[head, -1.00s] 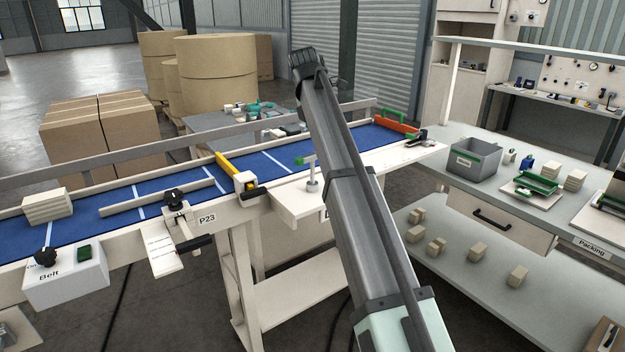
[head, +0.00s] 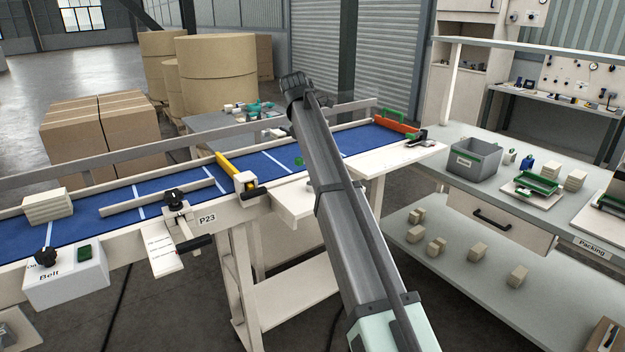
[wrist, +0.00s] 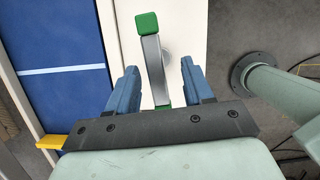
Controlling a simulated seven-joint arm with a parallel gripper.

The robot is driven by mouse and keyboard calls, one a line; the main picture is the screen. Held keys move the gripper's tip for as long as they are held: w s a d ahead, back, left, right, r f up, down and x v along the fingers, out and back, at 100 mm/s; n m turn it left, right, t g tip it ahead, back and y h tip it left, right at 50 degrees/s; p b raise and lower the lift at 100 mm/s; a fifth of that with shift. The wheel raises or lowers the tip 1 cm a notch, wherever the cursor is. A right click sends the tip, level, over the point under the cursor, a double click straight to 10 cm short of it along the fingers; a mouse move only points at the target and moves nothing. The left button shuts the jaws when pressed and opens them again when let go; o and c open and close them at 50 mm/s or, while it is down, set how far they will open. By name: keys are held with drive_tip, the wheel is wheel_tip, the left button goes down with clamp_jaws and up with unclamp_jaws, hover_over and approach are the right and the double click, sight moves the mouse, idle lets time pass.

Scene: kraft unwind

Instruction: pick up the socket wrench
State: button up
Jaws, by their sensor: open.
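The socket wrench (wrist: 152,62) shows in the wrist view as a grey crossbar with green ends, above a pale board. In the head view only a green end (head: 299,161) shows beside my arm, and the rest is hidden behind it. My gripper (wrist: 158,68) is open, with its two blue fingers on either side of the bar. Gaps show between the bar and both fingers, so it is not gripped. The near green end is partly covered by the gripper body. The head view does not show my fingers.
An orange piece (head: 397,122) lies at the belt's far end. A grey bin (head: 474,163) stands on the packing bench to the right.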

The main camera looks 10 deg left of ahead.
drive_tip(key=shift+a+x, duration=0.15)
drive_tip(key=shift+x, duration=1.15)
drive_tip(key=shift+a+x, duration=0.15)
drive_tip(key=shift+x, duration=1.15)
drive_tip(key=shift+c, duration=0.3)
clamp_jaws()
